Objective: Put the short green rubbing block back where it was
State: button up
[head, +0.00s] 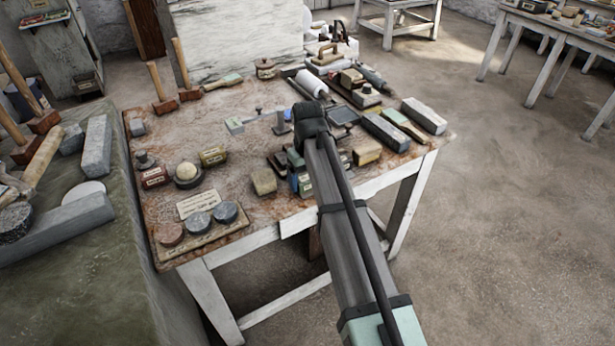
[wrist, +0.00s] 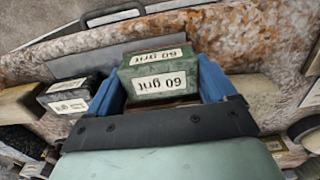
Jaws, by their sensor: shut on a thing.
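A green block (wrist: 158,66) with white "60 grit" labels on two faces sits between the blue fingers of my gripper (wrist: 160,88) in the wrist view. My gripper is shut on it. In the head view, my arm hides most of the gripper, over the front part of the worktable (head: 235,115); a bit of green and white label (head: 305,184) shows beside a blue finger. I cannot tell whether the held block touches the table.
The table's middle left is fairly clear.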

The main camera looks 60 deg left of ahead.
jog(key=shift+f, duration=0.1)
jog(key=o, duration=1)
jog(key=shift+o, duration=0.2)
notch_tip(320, 180, up, 12)
